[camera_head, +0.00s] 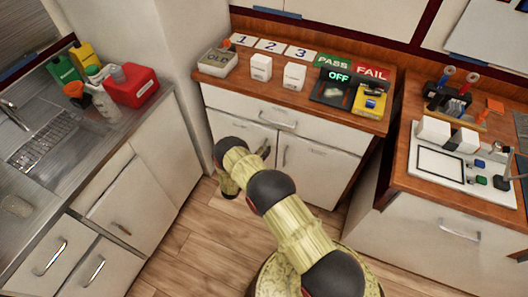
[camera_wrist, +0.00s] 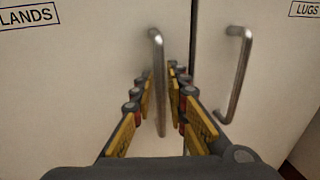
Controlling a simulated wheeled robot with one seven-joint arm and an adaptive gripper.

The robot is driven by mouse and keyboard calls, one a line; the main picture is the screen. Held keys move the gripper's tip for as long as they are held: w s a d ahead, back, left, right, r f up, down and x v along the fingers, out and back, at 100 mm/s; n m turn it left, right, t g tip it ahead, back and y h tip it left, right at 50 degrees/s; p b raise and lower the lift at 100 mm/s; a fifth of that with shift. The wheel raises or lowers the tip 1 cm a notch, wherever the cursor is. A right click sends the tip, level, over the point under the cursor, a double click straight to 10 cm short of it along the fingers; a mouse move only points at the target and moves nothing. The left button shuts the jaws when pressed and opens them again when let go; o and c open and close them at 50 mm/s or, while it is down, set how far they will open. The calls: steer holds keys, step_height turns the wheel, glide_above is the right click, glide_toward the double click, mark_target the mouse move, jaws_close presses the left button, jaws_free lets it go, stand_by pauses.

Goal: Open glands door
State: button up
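The glands door (camera_wrist: 70,75) is the left door of a white cabinet pair, with a label partly cut off to read "LANDS" in the wrist view. It looks closed, flush with its neighbour. Its upright metal bar handle (camera_wrist: 158,50) stands near the seam. My gripper (camera_wrist: 162,78) has a finger on each side of this handle, with the bar between them and small gaps showing. It looks open around the handle, and I see no clear contact. In the head view the glands door (camera_head: 233,128) sits below the counter drawer, partly hidden by my arm.
The lugs door (camera_wrist: 275,90) with its own handle (camera_wrist: 238,75) is close on the right. A drawer (camera_head: 250,108) sits above both doors. The sink counter's cabinets (camera_head: 150,185) stand to the left. Wooden floor (camera_head: 195,245) is open in front.

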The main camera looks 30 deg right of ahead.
steer(key=shift+c, duration=0.8)
jaws_close()
